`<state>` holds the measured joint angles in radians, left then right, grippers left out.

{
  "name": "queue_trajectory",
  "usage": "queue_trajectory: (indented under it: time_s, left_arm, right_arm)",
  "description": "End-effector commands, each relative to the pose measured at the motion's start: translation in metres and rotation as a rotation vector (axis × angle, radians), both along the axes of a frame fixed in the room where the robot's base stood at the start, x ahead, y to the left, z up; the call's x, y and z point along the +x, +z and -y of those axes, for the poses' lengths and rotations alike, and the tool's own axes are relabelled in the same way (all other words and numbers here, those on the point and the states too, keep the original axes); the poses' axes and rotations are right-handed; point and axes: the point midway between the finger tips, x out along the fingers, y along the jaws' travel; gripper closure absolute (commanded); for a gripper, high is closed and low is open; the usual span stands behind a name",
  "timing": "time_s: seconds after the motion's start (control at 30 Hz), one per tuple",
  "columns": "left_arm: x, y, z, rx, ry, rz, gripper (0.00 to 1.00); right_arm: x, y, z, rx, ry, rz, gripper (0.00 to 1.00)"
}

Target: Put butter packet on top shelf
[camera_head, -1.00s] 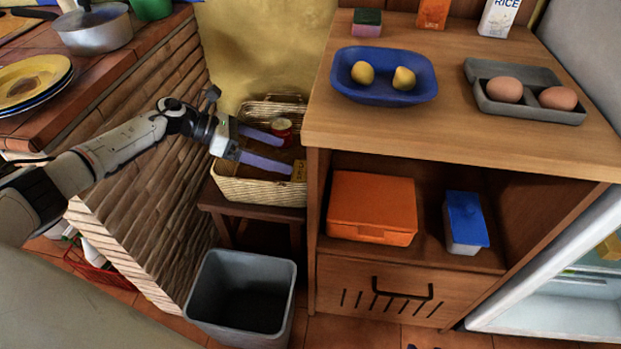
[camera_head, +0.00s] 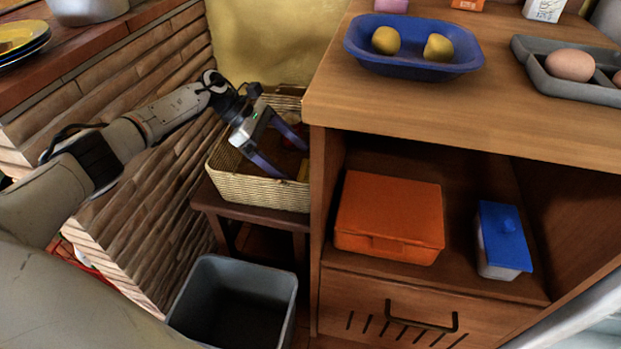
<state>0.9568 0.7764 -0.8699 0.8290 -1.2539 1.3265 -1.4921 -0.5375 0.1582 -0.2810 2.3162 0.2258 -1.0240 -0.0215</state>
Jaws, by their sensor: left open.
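A small yellow item (camera_head: 304,170), perhaps the butter packet, shows as a sliver in the wicker basket (camera_head: 255,190), partly hidden by the wooden cabinet's edge. I cannot make out its full shape. My left gripper (camera_head: 295,163) is over the basket with its purple fingers spread, pointing down and right towards the yellow item. Nothing shows held between the fingers. My right gripper is not in view. No top shelf is clearly visible; only a pale edge of the fridge (camera_head: 590,325) shows at the lower right.
The basket sits on a dark stool (camera_head: 215,205) between the brick counter and the wooden cabinet (camera_head: 450,125). A grey bin (camera_head: 190,300) stands in front. An orange box (camera_head: 390,215) and a blue-lidded container (camera_head: 503,240) stand inside the cabinet. A blue bowl (camera_head: 360,62) is on top.

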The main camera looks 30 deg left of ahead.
Motion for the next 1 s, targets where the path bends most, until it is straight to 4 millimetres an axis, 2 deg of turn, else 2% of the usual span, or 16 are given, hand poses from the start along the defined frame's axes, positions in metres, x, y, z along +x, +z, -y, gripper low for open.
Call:
queue_trajectory:
  time_s: [0.23,0.5,0.57,0.8,0.87,1.0]
  left_arm:
    - [0.008,-0.029,0.025,-0.002,-0.001,-0.001,0.08]
    - [0.01,-0.032,0.029,-0.001,0.001,0.0,0.08]
    - [0.01,-0.032,0.029,-0.001,0.001,0.0,0.16]
    - [0.01,-0.032,0.029,-0.001,0.001,0.0,0.57]
    - [0.01,-0.031,0.029,-0.003,0.001,0.002,0.62]
    - [0.01,-0.031,0.029,-0.003,0.001,0.002,0.62]
  right_arm:
    - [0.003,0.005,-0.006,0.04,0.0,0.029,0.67]
    - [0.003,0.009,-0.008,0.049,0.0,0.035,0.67]
    - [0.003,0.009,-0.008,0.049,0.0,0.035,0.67]
    - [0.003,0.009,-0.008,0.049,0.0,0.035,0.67]
    - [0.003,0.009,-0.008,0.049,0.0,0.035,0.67]
    - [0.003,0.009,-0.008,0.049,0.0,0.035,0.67]
